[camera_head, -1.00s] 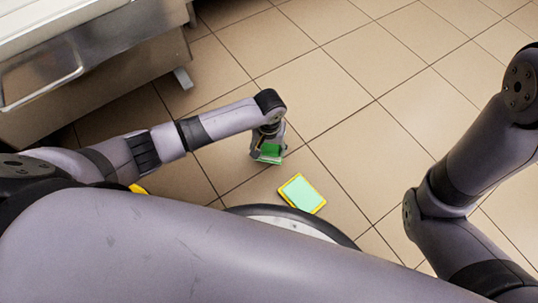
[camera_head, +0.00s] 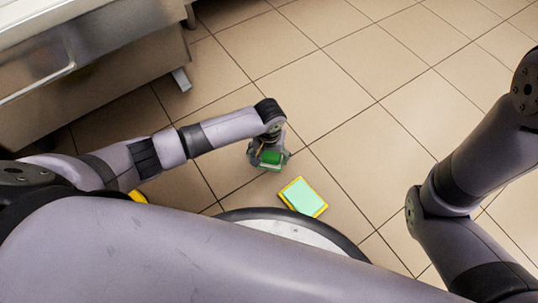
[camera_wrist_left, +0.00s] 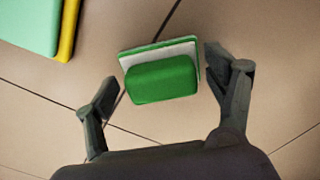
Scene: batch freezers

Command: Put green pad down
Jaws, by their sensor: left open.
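The green pad (camera_wrist_left: 162,78) shows in the left wrist view as a green block on a pale layer with a green edge. It lies between the spread fingers of my left gripper (camera_wrist_left: 165,95), with a gap on the left side and a smaller one on the right. In the head view the green pad (camera_head: 271,157) is low by the floor, partly covered by my left gripper (camera_head: 270,160), which is open. Whether the pad rests fully on the floor is hard to tell. My right gripper is out of view; only my right arm shows.
A yellow-edged mint pad (camera_head: 303,197) lies on the tiled floor just right of my left gripper; it also shows in the wrist view (camera_wrist_left: 35,22). A steel cabinet (camera_head: 95,70) stands at upper left. The floor (camera_head: 350,80) beyond is clear.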

